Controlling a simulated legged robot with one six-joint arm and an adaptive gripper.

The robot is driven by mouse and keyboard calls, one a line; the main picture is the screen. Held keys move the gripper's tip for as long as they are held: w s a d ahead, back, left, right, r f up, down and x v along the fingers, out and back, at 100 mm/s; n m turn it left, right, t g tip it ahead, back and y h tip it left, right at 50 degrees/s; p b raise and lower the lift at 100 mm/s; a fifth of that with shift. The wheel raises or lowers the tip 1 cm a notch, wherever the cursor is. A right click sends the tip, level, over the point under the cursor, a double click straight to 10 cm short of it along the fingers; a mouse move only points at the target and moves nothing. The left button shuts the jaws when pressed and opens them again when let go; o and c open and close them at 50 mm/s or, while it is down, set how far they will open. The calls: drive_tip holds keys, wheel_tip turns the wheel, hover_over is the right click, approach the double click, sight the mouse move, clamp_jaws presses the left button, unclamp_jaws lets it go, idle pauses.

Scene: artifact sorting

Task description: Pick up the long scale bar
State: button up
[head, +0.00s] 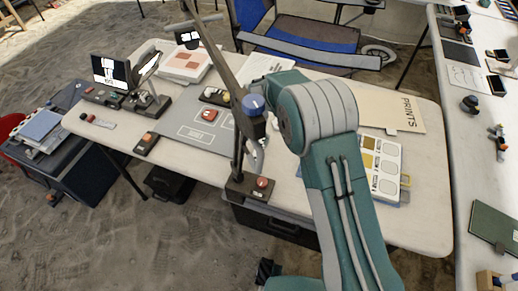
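I cannot make out a long scale bar for certain. A short pale strip with a red spot near its left end (101,122) lies at the left edge of the white table (420,225), and I cannot tell if it is a scale bar. My teal and grey arm rises from the bottom and bends over the table, covering part of its middle and right.
The dark stand with a blue knob (254,104) rises close to my arm. A grey mat (190,143), a folder marked PRINTS (402,112) and a colour chart (368,161) lie on the table. A blue chair (310,30) stands behind; another table (475,180) stands right.

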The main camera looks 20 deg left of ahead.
drive_tip(key=f, duration=0.5)
drive_tip(key=shift+w+d, duration=0.15)
drive_tip(key=shift+d, duration=0.2)
drive_tip(key=shift+r, duration=0.1)
clamp_jaws()
